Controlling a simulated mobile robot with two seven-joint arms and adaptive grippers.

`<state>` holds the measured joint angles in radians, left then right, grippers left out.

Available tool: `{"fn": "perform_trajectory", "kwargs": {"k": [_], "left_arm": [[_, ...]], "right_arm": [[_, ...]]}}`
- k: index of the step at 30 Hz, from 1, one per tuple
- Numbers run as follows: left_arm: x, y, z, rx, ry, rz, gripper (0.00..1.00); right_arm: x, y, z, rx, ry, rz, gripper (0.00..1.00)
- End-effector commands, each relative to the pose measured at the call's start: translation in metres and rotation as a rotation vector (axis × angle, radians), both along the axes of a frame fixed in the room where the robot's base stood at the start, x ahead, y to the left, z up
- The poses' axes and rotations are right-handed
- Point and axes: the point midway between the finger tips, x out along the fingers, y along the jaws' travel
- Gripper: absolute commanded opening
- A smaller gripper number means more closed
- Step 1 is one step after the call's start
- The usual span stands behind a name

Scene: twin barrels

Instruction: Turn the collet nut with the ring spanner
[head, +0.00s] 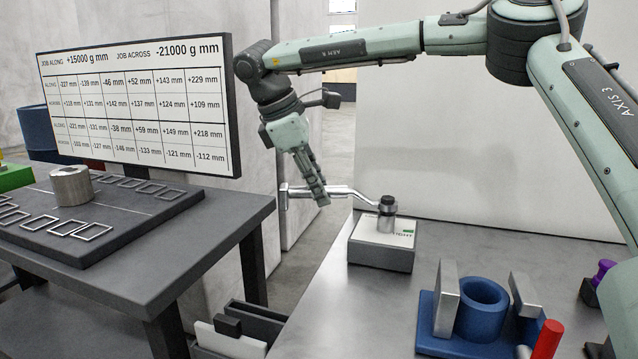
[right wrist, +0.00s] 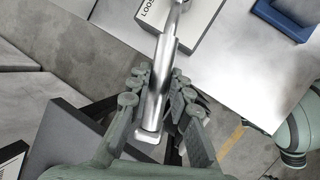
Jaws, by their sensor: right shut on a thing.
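The ring spanner (head: 345,191) is a long silver tool, level over the near table's far left corner. My right gripper (head: 318,187) is shut on its handle near the free end. In the right wrist view the spanner (right wrist: 158,85) runs up between the two fingers (right wrist: 162,100). Its ring end is at the collet nut (head: 387,209), a metal piece with a dark top on a pale-topped block (head: 380,255). Whether the ring is fully seated around the nut I cannot tell. My left gripper is not in view.
A blue fixture (head: 430,345) with a blue ring (head: 481,308) between metal plates, a red cylinder (head: 546,340) and a purple knob (head: 603,270) stand at right. The left table (head: 190,245) holds a metal cylinder (head: 71,186). A number board (head: 135,105) stands behind it. A floor gap separates the tables.

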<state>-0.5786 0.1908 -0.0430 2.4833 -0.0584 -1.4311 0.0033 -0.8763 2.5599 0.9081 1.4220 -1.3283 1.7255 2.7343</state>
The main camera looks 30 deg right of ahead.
Motion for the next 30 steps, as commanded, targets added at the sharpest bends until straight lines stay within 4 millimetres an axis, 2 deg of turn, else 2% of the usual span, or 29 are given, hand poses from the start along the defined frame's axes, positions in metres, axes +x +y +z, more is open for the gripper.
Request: {"fn": "perform_trajectory", "kwargs": {"k": [8, 12, 19, 30], "left_arm": [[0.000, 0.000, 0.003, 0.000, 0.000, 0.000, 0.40], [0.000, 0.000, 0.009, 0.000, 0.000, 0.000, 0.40], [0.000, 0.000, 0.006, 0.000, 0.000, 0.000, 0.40], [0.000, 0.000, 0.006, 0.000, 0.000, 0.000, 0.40]], "right_arm": [[0.002, -0.002, 0.001, 0.000, 0.001, -0.020, 0.00], [0.009, -0.007, 0.001, 0.000, 0.002, -0.085, 0.00], [0.018, -0.012, 0.000, -0.001, 0.000, -0.166, 0.00], [0.018, -0.013, 0.000, -0.002, -0.001, -0.173, 0.00]]}}
